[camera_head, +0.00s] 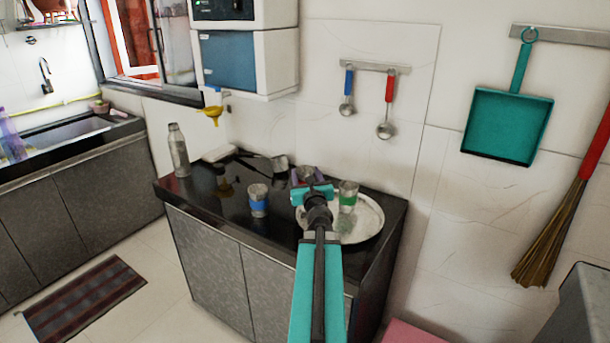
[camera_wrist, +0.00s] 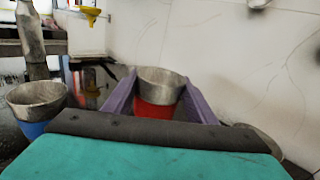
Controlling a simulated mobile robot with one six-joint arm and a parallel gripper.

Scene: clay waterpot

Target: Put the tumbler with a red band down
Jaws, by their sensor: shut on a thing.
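The tumbler with a red band (camera_wrist: 159,92) is a grey metal cup, upright between the two purple fingers of my gripper (camera_wrist: 160,98) in the wrist view. My gripper is shut on it. In the head view my gripper (camera_head: 307,177) is over the back of the black counter (camera_head: 223,207), behind the left part of the round metal tray. The grey top of the held tumbler (camera_head: 307,170) shows there, but its red band is hidden by my gripper. I cannot tell whether its base touches the counter.
A blue-banded tumbler (camera_head: 258,203) stands left of my gripper. A green-banded tumbler (camera_head: 348,198) stands on the round tray (camera_head: 366,226) to the right. A metal bottle (camera_head: 179,152) stands at the counter's left end. A dark pan (camera_head: 262,161) lies at the back.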

